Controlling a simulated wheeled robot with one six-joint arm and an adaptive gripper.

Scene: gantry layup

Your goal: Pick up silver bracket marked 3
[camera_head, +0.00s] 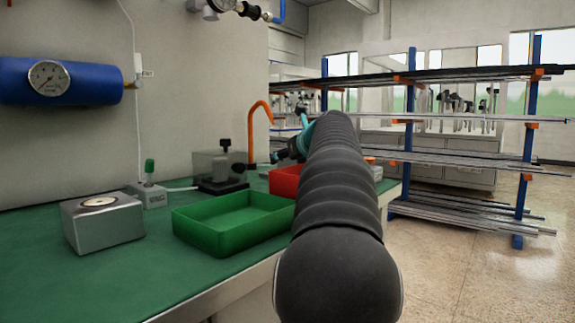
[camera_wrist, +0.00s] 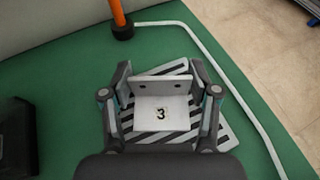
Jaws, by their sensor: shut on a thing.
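The silver bracket (camera_wrist: 160,112) is marked with a black 3 and shows in the wrist view between my gripper's fingers. It has a flat face with the number and an upright flange with holes behind it. My gripper (camera_wrist: 160,92) is shut on the bracket, with a finger at each side of it. A black-and-white striped plate (camera_wrist: 222,133) lies under the bracket on the green bench top; I cannot tell whether the bracket touches it. In the head view my arm hides the bracket and most of the gripper.
A green tray (camera_head: 222,241) and a red tray (camera_head: 285,182) stand on the green bench (camera_head: 40,255). A metal box (camera_head: 103,229) sits at left. An orange post (camera_wrist: 119,15) rises behind the striped plate. A dark object (camera_wrist: 17,130) stands at the wrist view's left.

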